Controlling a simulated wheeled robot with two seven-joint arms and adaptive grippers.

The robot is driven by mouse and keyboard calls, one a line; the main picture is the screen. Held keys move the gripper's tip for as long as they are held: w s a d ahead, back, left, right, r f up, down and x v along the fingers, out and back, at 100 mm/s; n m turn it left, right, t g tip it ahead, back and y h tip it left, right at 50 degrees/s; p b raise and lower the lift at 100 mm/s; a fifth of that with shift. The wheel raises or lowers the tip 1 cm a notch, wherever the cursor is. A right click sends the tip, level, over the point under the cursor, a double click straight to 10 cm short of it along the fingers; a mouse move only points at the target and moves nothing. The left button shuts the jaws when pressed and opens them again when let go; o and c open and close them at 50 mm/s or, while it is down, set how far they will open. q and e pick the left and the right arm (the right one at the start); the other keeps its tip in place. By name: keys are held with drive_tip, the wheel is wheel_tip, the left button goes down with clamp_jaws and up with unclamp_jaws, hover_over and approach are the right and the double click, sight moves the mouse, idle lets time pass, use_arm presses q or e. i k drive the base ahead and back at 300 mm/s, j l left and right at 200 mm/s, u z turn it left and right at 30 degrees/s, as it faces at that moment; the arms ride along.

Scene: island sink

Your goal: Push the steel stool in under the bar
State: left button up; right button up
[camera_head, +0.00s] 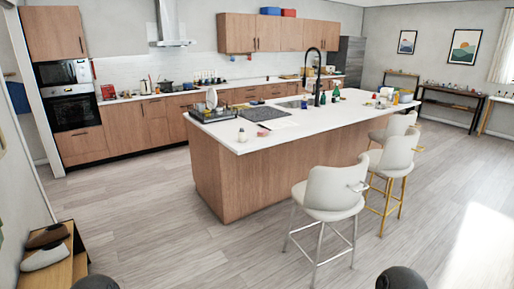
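The steel stool (334,188) has a cream seat and back on silver legs. It is the nearest of the stools and stands upright on the floor by the near right side of the bar. The bar is the wooden island (235,180) with a white top (290,130). The stool's back faces me, and its seat is outside the top's edge as far as I can see, with floor between its legs and the wooden panel. Neither of my grippers shows; only dark rounded parts of my own body show at the bottom edge.
A cream stool with gold legs (394,156) stands just behind and right of the steel one, with another stool (391,128) beyond. A low wooden shelf (66,262) holding shoes is at bottom left. The floor (170,235) in front and at right is clear.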

sight(328, 217)
drive_tip(key=i, duration=3.7)
drive_tip(key=z, duration=0.3)
